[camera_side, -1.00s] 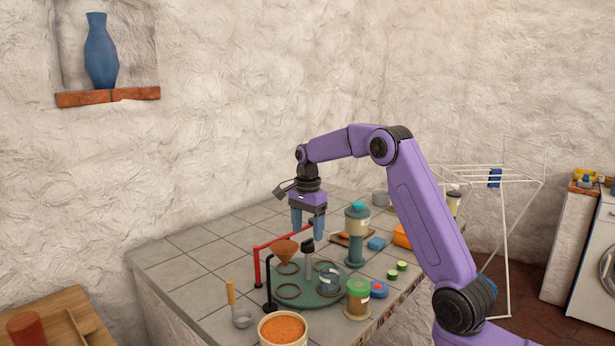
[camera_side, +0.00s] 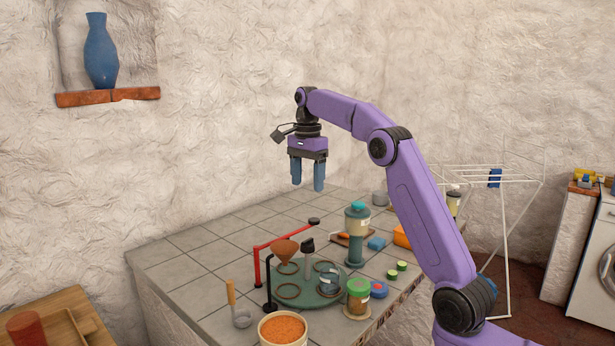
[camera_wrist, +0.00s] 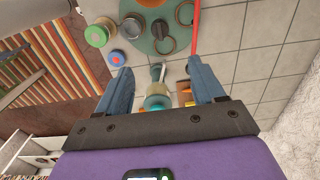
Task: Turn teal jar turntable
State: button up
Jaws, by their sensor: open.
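The teal turntable (camera_side: 312,298) lies on the tiled counter in the side view, with dark rings on it and a dark-topped post (camera_side: 307,258) standing at its middle. It also shows at the top of the wrist view (camera_wrist: 145,42). A copper funnel (camera_side: 285,250) is held over its back left part. My gripper (camera_side: 308,188) is open and empty, pointing down well above the turntable. Its two blue fingers also show in the wrist view (camera_wrist: 162,88).
A tall teal-topped dispenser (camera_side: 356,238) stands right of the turntable. A green-lidded jar (camera_side: 357,296) and a tub of orange grains (camera_side: 283,329) stand in front. The back left tiles are clear.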

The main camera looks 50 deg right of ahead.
jog(key=shift+r, duration=0.2)
jog(key=shift+d+f, duration=0.1)
jog(key=shift+f, duration=0.05)
jog(key=c, duration=0.7)
jog(key=f, duration=0.1)
jog(key=d, duration=0.1)
jog(key=f, duration=0.1)
jog(key=shift+s+d+f+y, duration=0.25)
jog(key=shift+d+f+y, duration=0.05)
jog(key=shift+d+f, duration=0.1)
grip_shut()
jog(key=y, duration=0.3)
send_near(342, 281)
jog(key=x, duration=0.3)
jog(key=a+x, duration=0.1)
jog(key=x, duration=0.2)
jog(key=shift+f, duration=0.15)
